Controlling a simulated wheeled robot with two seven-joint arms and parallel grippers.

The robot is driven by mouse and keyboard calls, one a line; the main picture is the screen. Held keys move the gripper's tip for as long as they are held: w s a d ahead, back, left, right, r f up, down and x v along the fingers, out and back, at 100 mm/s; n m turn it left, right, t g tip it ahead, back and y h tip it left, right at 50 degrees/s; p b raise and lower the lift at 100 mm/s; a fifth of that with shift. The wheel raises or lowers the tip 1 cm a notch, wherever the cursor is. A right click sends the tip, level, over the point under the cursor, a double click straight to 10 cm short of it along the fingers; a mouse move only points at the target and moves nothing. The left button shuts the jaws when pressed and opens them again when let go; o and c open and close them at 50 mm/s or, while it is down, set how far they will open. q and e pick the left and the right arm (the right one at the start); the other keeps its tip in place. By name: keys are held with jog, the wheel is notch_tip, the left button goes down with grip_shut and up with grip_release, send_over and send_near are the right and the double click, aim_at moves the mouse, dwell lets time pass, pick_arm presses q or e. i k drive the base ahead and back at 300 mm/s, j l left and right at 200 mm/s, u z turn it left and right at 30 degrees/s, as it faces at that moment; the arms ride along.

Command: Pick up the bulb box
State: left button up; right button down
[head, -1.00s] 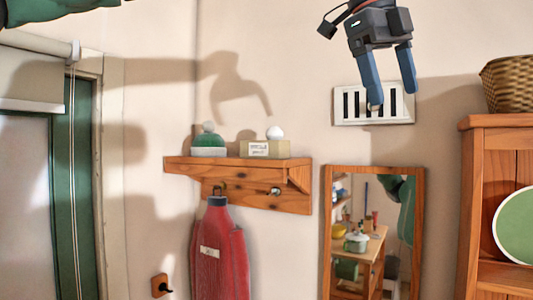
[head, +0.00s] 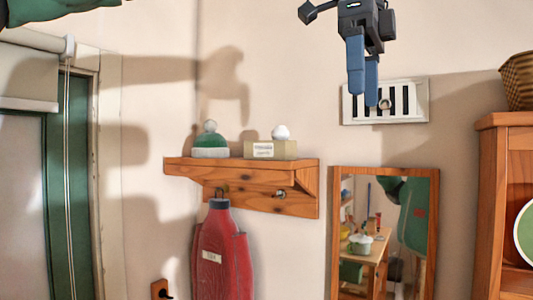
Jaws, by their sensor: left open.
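The bulb box (head: 271,151) is a small beige carton with a pale label and a round white bulb (head: 280,132) on top. It stands near the right end of the wooden wall shelf (head: 240,168). My left gripper (head: 364,98) hangs from the top of the head view, up and to the right of the box, and is apart from it. Its two blue fingers point down, open and empty, seen nearly edge-on in front of the vent. My right gripper is not in view.
A green domed item (head: 210,141) stands left of the box on the shelf. A red bag-like thing (head: 222,255) hangs from a hook below. A slotted vent (head: 412,102), a mirror (head: 334,235) and a wooden cabinet (head: 493,205) are to the right. The air above the shelf is clear.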

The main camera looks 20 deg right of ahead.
aim_at(271, 150)
jog(key=i, duration=1.35)
